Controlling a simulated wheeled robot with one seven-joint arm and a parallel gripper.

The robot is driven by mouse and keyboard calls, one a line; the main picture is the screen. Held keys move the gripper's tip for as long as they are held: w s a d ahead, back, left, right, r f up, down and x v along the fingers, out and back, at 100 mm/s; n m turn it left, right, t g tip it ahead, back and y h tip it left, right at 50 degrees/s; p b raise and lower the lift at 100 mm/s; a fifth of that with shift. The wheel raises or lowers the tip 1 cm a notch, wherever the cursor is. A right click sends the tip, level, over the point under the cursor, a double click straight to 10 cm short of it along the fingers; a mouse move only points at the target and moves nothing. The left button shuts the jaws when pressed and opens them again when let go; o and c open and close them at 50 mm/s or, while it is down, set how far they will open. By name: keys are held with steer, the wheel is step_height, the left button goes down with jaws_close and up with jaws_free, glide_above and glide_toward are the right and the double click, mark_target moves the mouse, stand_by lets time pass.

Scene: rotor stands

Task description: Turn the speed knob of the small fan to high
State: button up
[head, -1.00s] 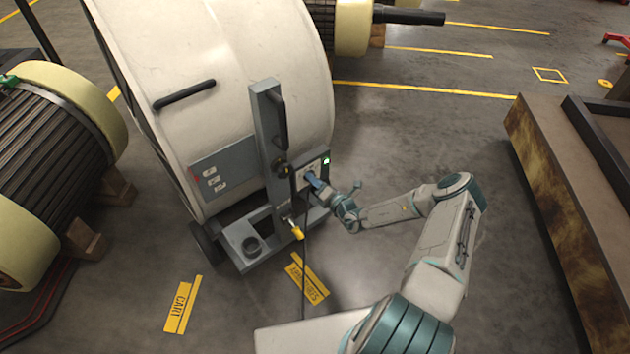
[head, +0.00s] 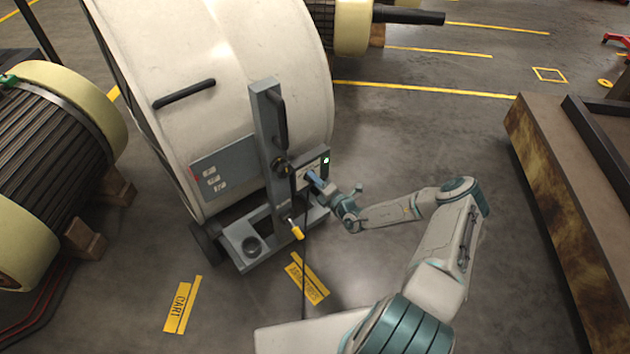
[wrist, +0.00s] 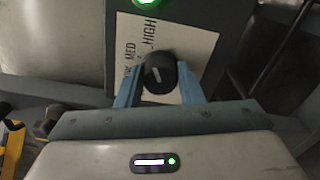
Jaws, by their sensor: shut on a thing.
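The fan is a large cream drum (head: 225,90) on a grey wheeled cart. A control box (head: 299,186) with a lit green lamp (head: 326,160) sits beside the cart's upright post. In the wrist view the black speed knob (wrist: 160,78) has a short pale mark on its face. The white label (wrist: 195,48) behind it shows MED and HIGH; the rest is partly hidden. The mark is tilted, and I cannot tell which word it points to. My gripper (wrist: 158,88) is shut on the knob, one blue finger on each side. In the head view my gripper (head: 316,181) hides the knob.
A yellow-handled part (head: 297,232) hangs below the box, near a dark cable (head: 304,270) running down. Another rotor (head: 50,170) lies on wooden blocks at left. A large brown-sided bench (head: 545,180) stands at right.

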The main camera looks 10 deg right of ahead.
steer(key=o, duration=1)
steer(key=shift+c, duration=0.2)
steer(key=p+v, duration=0.2)
steer(key=v, duration=1.1)
steer(key=shift+s+d, duration=0.2)
steer(key=shift+s, duration=0.15)
